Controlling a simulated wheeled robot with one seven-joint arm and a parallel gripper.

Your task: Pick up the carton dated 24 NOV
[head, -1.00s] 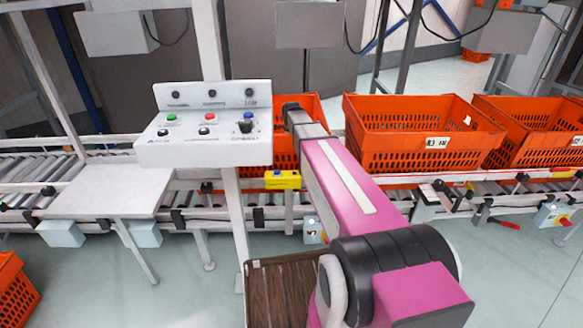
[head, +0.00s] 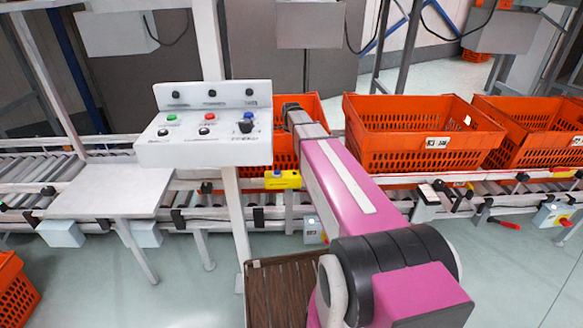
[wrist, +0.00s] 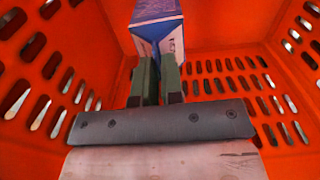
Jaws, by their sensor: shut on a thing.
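A carton (wrist: 158,27) with a blue-violet face and a pale top edge shows at the top middle of the wrist view. No date can be read on it. My gripper (wrist: 157,70) is shut on the near end of this carton, with its two greenish fingers close together. Both are inside an orange tote (wrist: 225,65) with slotted walls. In the head view my pink arm reaches into the tote (head: 312,108) behind the control panel. The gripper and carton are hidden there.
Two more orange totes, one in the middle (head: 400,150) and one at the right (head: 535,115), stand on the roller conveyor. A white control panel (head: 205,150) with buttons stands close to the left of my arm. A grey shelf (head: 105,190) is further left.

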